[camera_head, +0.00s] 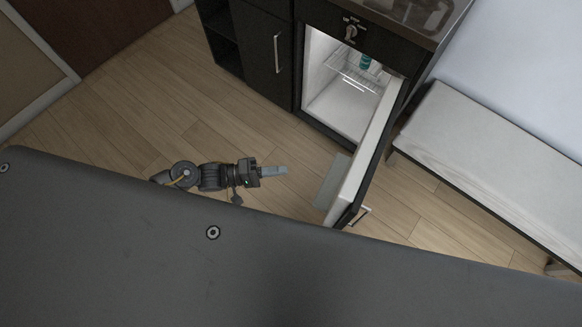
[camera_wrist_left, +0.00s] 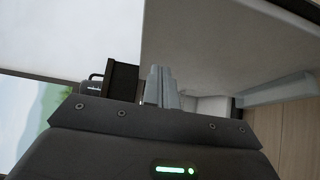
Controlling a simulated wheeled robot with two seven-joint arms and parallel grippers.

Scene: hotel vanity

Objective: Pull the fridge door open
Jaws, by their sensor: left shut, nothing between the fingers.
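The fridge door (camera_head: 366,150) stands wide open, swung out toward me from the right side of the lit white fridge interior (camera_head: 342,98). Its handle (camera_head: 359,216) is on the outer face near the free edge. My left gripper (camera_head: 285,170) is shut and empty, on the inner side of the door, apart from it in the head view. In the left wrist view the shut fingers (camera_wrist_left: 160,86) point ahead, with a large pale surface, likely the door's inner side (camera_wrist_left: 215,45), close in front. My right gripper is not in view.
A dark cabinet (camera_head: 262,60) with a vertical handle is left of the fridge. A teal bottle (camera_head: 365,62) stands on the wire shelf inside. A white-topped bench (camera_head: 480,160) is right of the door. Wooden floor (camera_head: 120,125) is clear at the left.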

